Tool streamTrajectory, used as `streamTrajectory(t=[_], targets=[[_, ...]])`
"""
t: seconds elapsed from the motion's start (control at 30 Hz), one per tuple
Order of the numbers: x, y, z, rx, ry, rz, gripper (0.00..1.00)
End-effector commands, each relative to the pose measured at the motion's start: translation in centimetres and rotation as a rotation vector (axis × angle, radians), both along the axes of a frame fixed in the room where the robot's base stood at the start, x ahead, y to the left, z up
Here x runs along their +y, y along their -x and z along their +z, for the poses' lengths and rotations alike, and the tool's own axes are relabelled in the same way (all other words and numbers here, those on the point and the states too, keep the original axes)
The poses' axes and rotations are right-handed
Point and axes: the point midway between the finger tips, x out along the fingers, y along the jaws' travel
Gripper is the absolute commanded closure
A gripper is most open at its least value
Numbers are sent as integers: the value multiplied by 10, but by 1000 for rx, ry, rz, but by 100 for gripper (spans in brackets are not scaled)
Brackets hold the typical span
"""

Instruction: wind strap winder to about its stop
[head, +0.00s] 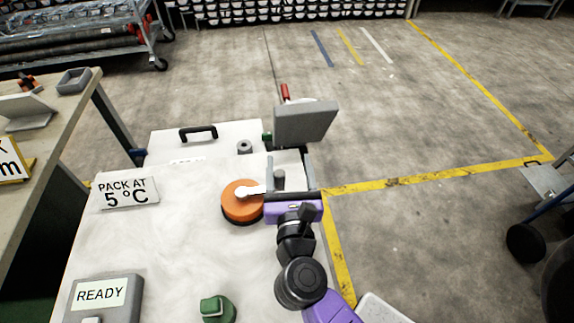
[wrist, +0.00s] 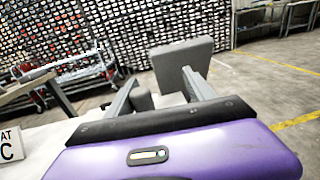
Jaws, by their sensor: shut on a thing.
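The strap winder (head: 240,206) is an orange disc on a dark base, on the white bench top. Its white crank arm (head: 251,191) points right and passes under my gripper's left finger. A grey upright knob (head: 279,179) stands at the arm's end; it also shows in the wrist view (wrist: 143,99). My gripper (head: 290,165) is around this knob from the near side and shut on it. The knob sits close by the left finger; contact on the right side is not clear. In the wrist view my gripper (wrist: 160,78) shows both grey fingers. No stop mark is visible.
A grey slab (head: 305,124) rises just beyond my fingertips; its support is hidden.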

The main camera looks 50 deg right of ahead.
Motion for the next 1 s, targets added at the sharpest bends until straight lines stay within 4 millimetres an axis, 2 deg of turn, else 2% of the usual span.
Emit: streamTrajectory(t=[0.03,0.37,0.8,1.0], targets=[[-5,4,-3,8,0,-17,56],[-1,6,-5,9,-1,-14,56],[49,48,-4,6,-1,-6,56],[57,54,-2,3,0,-5,56]])
